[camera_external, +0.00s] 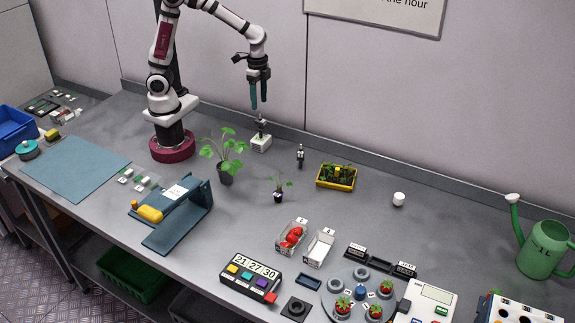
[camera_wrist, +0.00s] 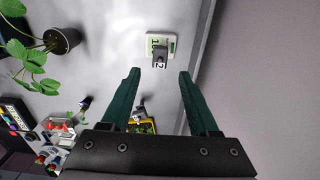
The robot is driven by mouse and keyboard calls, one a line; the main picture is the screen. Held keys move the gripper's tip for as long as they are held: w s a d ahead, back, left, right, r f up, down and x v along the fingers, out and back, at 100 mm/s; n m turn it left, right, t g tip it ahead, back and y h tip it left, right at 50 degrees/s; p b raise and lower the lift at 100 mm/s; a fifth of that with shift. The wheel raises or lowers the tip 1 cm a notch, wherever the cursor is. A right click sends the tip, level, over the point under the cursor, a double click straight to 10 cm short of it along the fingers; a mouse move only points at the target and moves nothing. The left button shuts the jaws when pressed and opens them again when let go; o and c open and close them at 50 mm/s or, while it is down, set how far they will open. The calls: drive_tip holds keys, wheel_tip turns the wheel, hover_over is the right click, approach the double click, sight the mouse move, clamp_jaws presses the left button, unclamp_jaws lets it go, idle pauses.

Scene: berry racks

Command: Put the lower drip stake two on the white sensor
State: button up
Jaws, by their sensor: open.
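The white sensor (camera_external: 261,145) is a small white block near the back wall. In the wrist view the white sensor (camera_wrist: 154,37) shows a green display. Drip stake two (camera_external: 261,127), a grey upright piece, appears to stand on the sensor. Its label "2" shows in the wrist view (camera_wrist: 160,63). My gripper (camera_external: 259,107) is open and empty, with its dark green fingers pointing down just above the stake.
A potted plant (camera_external: 226,175) stands left of the sensor. A small dark upright item (camera_external: 300,156) and a yellow planter (camera_external: 337,177) are to the right. A seedling pot (camera_external: 278,196) is in front. The back wall is close behind.

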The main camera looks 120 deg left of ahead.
drive_tip(key=s+d+r+m+y, duration=0.1)
drive_tip(key=s+d+r+m, duration=0.1)
drive_tip(key=s+d, duration=0.5)
drive_tip(key=s+d+r+m, duration=0.2)
drive_tip(key=s+d+m, duration=0.1)
drive_tip(key=s+d, duration=0.4)
drive_tip(key=shift+s+m+y, duration=0.3)
drive_tip(key=shift+s+y, duration=0.1)
drive_tip(key=shift+s, duration=0.2)
drive_tip(key=shift+r, duration=0.1)
